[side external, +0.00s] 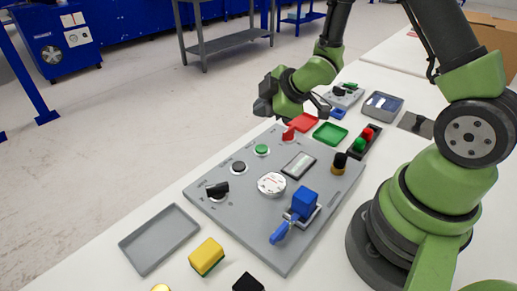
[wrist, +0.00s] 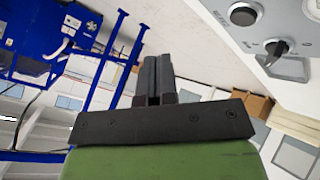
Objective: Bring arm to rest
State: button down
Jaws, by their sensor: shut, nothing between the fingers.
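My gripper (side external: 264,100) is above the far left edge of the grey control panel (side external: 240,205) in the side external view, apart from it. In the wrist view my gripper (wrist: 156,62) shows its two dark fingers side by side, shut and empty. The grey panel carries knobs, a green button, a round dial, a small display and a blue block (side external: 305,202) in a holder with a blue handle. A corner of the panel with a black knob (wrist: 277,49) shows at the upper right of the wrist view.
An empty grey tray (side external: 160,239) and a yellow block (side external: 206,256) lie near the front. The space around my gripper looks clear.

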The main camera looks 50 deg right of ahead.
jog(key=s+r+m+h, duration=0.1)
jog(key=s+r+m, duration=0.25)
jog(key=r, duration=0.35)
jog(key=s+r+m+h, duration=0.1)
jog(key=s+r+m, duration=0.25)
jog(key=r, duration=0.35)
jog(key=s+a+r+m+g+y, duration=0.1)
jog(key=s+a+r+m, duration=0.1)
jog(key=s, duration=0.4)
jog(key=s+a+r+m+y, duration=0.2)
jog(key=s+a+r+m, duration=0.1)
jog(key=s, duration=0.4)
jog(key=shift+a+m+g, duration=0.4)
jog(key=shift+a+m, duration=0.5)
jog(key=shift+m, duration=0.2)
